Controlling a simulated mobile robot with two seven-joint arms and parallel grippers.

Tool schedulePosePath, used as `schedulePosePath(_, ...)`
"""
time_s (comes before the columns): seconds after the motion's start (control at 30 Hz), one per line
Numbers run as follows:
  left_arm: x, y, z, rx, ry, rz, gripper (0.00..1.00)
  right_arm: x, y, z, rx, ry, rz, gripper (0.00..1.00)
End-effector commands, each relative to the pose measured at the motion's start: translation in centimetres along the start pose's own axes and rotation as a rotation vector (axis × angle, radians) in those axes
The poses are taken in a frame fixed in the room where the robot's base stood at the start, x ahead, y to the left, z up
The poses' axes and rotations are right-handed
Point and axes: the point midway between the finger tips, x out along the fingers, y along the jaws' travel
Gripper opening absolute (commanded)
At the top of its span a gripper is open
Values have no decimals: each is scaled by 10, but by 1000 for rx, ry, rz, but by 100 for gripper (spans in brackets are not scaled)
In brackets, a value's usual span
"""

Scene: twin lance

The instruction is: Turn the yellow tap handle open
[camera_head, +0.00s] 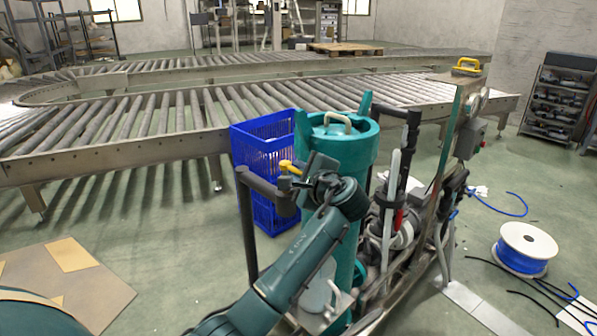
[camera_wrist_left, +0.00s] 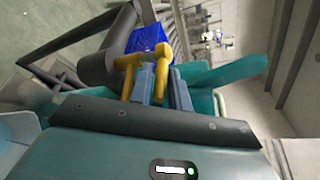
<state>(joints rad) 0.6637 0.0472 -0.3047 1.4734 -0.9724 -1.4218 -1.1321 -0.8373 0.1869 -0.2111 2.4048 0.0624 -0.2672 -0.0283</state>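The yellow tap handle (camera_head: 289,168) sits at the end of a dark grey pipe (camera_head: 262,186), in front of a teal tank (camera_head: 340,150). In the left wrist view the handle (camera_wrist_left: 160,62) reaches down between the two blue-grey fingers of my left gripper (camera_wrist_left: 160,88). The fingers lie close along both sides of it, with no clear gap seen. In the head view my left gripper (camera_head: 302,176) is at the handle, and its arm comes up from the bottom. My right gripper is not in view.
A blue crate (camera_head: 262,150) stands behind the pipe, by a roller conveyor (camera_head: 120,125). Hoses and a metal frame (camera_head: 440,200) stand right of the tank. A cable spool (camera_head: 525,248) and loose cables lie on the floor at right. Floor at left holds flat cardboard (camera_head: 70,275).

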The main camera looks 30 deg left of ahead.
Motion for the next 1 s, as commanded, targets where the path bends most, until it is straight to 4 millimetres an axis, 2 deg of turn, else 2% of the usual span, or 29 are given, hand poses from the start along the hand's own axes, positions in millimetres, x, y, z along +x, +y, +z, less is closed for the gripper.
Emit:
schedulePosePath(0.03,0,0,0,0,1,0,23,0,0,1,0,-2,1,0)
schedulePosePath(0.17,0,0,0,1,1,-1,34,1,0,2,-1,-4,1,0)
schedulePosePath(0.4,0,0,0,1,1,-2,34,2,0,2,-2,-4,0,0)
schedulePosePath(0.53,-9,-1,0,1,3,-2,34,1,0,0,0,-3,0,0)
schedulePosePath(0.67,-32,-2,0,-2,5,-3,34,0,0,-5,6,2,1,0)
schedulePosePath(1.0,-105,-1,0,0,5,-1,34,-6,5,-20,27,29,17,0)
